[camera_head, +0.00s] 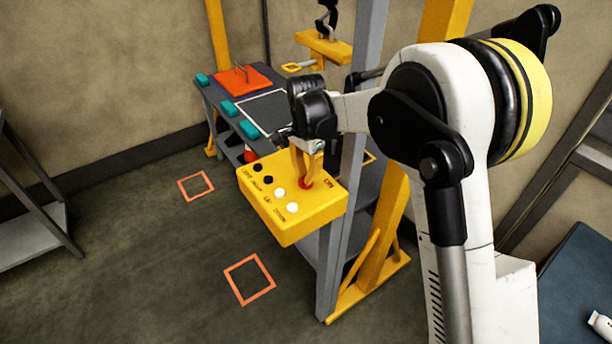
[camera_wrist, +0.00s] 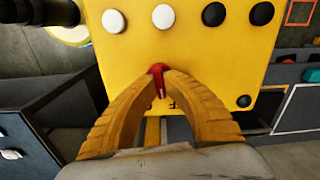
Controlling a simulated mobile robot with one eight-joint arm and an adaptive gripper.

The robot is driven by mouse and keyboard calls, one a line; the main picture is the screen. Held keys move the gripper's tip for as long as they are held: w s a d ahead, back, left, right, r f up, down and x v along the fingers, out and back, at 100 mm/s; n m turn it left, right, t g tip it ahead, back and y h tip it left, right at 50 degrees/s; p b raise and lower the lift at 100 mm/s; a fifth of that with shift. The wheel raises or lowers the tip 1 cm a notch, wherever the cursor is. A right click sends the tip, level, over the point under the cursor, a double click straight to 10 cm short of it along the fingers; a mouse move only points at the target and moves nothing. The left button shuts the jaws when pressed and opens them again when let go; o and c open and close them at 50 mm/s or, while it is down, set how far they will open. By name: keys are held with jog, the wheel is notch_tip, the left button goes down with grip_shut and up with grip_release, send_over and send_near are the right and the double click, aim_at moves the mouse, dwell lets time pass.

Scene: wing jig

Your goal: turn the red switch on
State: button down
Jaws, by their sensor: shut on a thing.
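The red switch (camera_head: 305,184) sits on the top face of a yellow control box (camera_head: 310,217), beside black and white buttons. My gripper (camera_head: 309,178) reaches down to it from above. In the wrist view the red switch (camera_wrist: 157,74) shows between the tips of the two yellow fingers, and my gripper (camera_wrist: 160,82) is shut on it. The fingers hide part of the switch and part of the lettering near it. I cannot tell which way the switch is set.
Two black and two white buttons lie close to the switch. A grey post (camera_head: 345,200) stands right beside the box. Behind is a workbench with an orange plate (camera_head: 243,79) and teal blocks (camera_head: 249,129). The floor left of the box is open, with orange squares (camera_head: 249,279) marked on it.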

jog(key=m, duration=0.5)
jog(key=shift+m, duration=0.3)
jog(key=m, duration=0.4)
jog(key=shift+m, duration=0.4)
jog(key=c, duration=1.5)
grip_release()
notch_tip(320, 180, up, 12)
